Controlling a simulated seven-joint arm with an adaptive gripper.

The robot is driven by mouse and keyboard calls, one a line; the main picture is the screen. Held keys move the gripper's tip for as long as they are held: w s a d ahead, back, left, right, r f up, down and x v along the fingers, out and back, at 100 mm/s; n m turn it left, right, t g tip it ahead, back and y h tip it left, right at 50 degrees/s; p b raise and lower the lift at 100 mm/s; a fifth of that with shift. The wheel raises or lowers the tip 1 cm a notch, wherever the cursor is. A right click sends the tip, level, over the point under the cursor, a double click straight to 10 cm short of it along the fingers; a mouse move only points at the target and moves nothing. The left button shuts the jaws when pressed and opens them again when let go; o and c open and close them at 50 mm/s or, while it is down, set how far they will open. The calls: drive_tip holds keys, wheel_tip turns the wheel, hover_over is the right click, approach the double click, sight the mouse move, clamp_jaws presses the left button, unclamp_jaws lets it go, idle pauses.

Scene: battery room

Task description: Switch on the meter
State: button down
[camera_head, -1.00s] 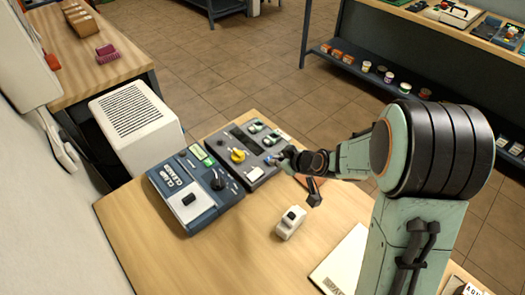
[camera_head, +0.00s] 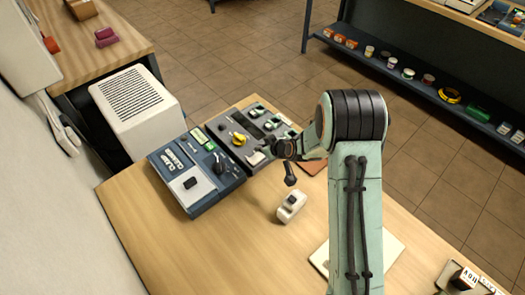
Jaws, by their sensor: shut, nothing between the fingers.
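I cannot tell which of these is the meter. My gripper (camera_head: 264,146) is shut and empty, at the right side of the grey unit near its pale panel. I cannot tell whether it touches. My arm hides part of the unit's right side.
A small white device (camera_head: 291,208) with a black top stands on the bench in front of the units. A white sheet or board (camera_head: 388,252) lies partly behind my arm. A white vented box (camera_head: 135,110) stands behind the blue unit. The front left bench is clear.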

sight(263, 157)
drive_tip(key=shift+w+d+f, duration=0.1)
drive_tip(key=shift+d+f, duration=0.05)
drive_tip(key=shift+f, duration=1.05)
drive_tip(key=shift+w+d+f, duration=0.1)
drive_tip(key=shift+d+f, duration=0.05)
drive_tip(key=shift+f, duration=0.25)
drive_tip(key=shift+r, duration=0.1)
drive_tip(key=shift+s+a+r, duration=0.3)
drive_tip(key=shift+s+a, duration=0.25)
drive_tip(key=shift+a, duration=0.05)
drive_tip(key=shift+r, duration=0.1)
